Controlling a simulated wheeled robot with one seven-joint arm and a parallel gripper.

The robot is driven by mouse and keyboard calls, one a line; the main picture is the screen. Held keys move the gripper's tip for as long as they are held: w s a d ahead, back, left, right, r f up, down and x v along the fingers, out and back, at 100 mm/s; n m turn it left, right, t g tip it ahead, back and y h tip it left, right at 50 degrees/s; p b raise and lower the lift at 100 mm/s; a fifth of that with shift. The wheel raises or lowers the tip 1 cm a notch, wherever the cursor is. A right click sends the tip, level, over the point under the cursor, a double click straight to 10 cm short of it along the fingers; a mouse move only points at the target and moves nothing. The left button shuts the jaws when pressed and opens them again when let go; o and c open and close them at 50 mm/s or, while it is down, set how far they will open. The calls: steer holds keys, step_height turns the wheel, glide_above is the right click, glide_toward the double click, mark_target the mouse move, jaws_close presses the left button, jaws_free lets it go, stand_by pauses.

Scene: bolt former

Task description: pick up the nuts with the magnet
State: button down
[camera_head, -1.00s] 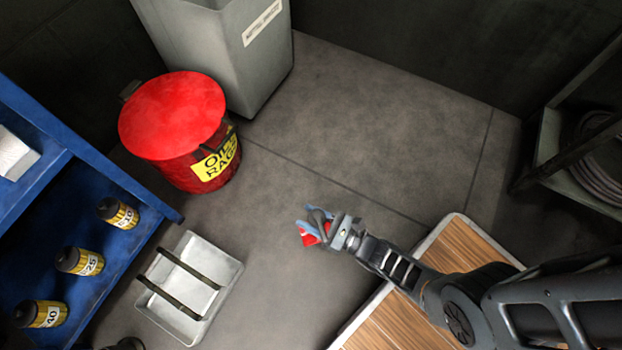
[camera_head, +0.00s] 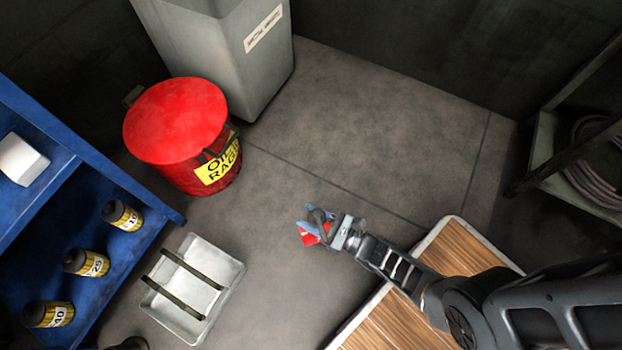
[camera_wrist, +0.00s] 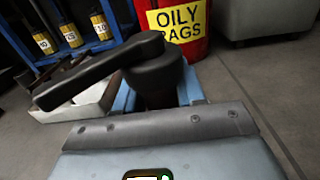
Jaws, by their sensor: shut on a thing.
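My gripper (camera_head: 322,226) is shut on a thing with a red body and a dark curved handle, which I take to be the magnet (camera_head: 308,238). In the wrist view its black handle (camera_wrist: 105,68) sticks out to the left between the blue fingers (camera_wrist: 160,95). The gripper is above the grey floor, right of a pale tray (camera_head: 218,262) with two dark bars across it. No nuts can be made out in either view.
A red oily rags can (camera_head: 178,120) stands beside a tall grey bin (camera_head: 215,60). A blue shelf (camera_head: 90,210) with yellow-labelled bottles is at the left. A wood-topped surface (camera_head: 465,245) lies under my arm. Open floor (camera_head: 380,120) spreads behind the gripper.

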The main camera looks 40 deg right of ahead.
mark_target(311, 213)
steer(key=shift+r+p, duration=2.25)
steer(key=shift+r, duration=0.55)
